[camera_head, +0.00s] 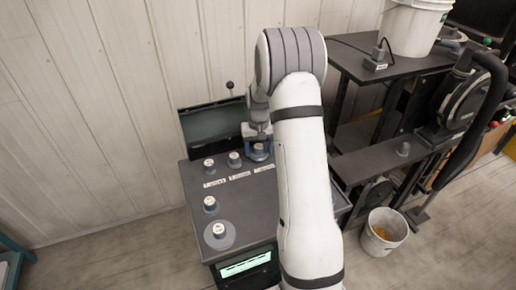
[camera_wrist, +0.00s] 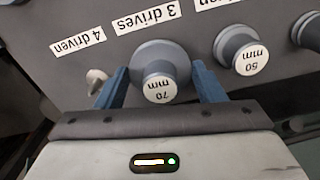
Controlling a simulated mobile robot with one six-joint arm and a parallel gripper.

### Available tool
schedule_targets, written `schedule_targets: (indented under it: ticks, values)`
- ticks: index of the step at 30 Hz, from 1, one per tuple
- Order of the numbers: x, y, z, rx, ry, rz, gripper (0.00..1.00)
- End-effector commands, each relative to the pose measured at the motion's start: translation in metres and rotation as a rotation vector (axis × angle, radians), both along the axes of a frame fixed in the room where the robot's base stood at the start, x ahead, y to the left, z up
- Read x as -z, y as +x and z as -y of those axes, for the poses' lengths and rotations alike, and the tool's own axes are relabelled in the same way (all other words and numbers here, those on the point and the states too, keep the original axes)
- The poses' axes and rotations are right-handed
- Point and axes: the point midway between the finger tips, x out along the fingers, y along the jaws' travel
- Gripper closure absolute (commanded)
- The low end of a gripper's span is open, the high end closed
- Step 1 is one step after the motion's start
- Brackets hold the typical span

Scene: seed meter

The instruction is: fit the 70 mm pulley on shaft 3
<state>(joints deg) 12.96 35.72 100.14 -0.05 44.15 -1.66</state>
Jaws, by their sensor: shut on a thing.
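The 70 mm pulley (camera_wrist: 160,72) is a grey flanged disc with a white hub face marked "70 mm". My gripper (camera_wrist: 159,80) has its blue fingers on both sides of it and is shut on it. The pulley is beside the "3 drives" label (camera_wrist: 146,18) on the dark panel. The shaft under it is hidden, so I cannot tell how far it sits down. In the head view my gripper (camera_head: 258,146) is at the right end of the pulley row. A 50 mm pulley (camera_wrist: 241,52) stands beside the held one.
A bare light peg (camera_wrist: 97,78) stands near the "4 driven" label (camera_wrist: 78,42). Another pulley (camera_head: 208,166) ends the row at left. A small pulley (camera_head: 210,203) and a wider one (camera_head: 219,234) are nearer on the deck. An open lid (camera_head: 215,128) stands behind.

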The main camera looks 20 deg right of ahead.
Motion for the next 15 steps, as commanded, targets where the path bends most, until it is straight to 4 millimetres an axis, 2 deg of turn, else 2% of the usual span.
schedule_targets:
  ticks: [15]
  values:
    - [0.0084,0.0001,0.0,0.0,0.0,0.0,0.63]
